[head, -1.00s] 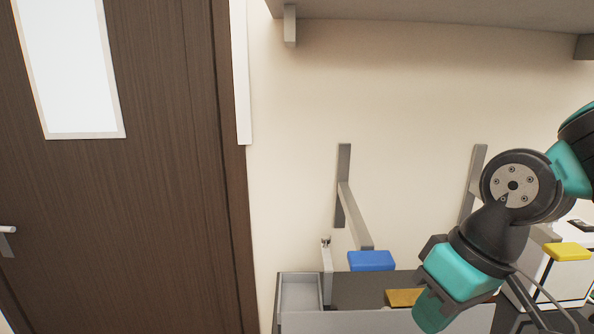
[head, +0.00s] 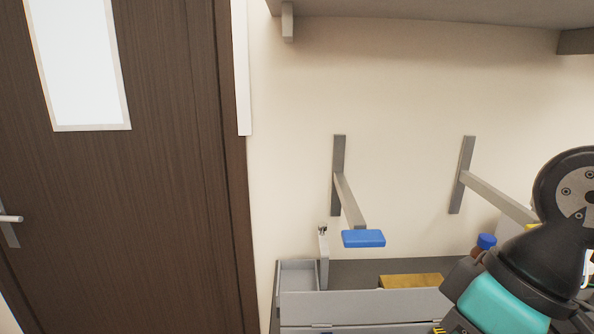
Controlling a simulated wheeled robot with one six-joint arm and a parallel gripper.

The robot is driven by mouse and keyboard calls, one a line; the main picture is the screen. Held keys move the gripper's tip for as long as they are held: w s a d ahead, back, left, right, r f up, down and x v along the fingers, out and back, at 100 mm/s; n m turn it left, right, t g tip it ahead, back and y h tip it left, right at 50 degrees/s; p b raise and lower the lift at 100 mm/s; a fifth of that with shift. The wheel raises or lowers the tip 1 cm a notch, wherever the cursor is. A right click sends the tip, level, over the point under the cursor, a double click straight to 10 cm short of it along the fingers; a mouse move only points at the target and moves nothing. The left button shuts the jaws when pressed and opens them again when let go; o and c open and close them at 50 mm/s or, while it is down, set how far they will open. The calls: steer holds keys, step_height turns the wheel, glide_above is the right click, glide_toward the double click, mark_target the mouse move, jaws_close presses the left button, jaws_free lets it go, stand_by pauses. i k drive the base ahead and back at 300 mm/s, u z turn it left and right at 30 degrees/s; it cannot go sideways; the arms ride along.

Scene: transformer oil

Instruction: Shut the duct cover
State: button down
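A grey box-like unit with long front panels (head: 360,303) lies along the bottom of the head view. A small open grey compartment (head: 298,266) is at its left end. I cannot tell which part is the duct cover, or whether it stands open. My arm, with a teal wrist section, reaches down at the lower right, just right of the panels. My gripper's fingers are out of view below the bottom edge.
A blue block (head: 363,238) is at the end of a grey wall bracket (head: 348,200). A tan block (head: 410,281) lies behind the front panel. A blue-capped bottle (head: 487,242) stands near my arm. A brown door (head: 140,180) is on the left, a shelf (head: 430,12) above.

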mark_target(318, 309)
steer(key=k, duration=1.15)
steer(key=z, duration=0.85)
steer(key=i, duration=1.55)
steer(key=u, duration=0.95)
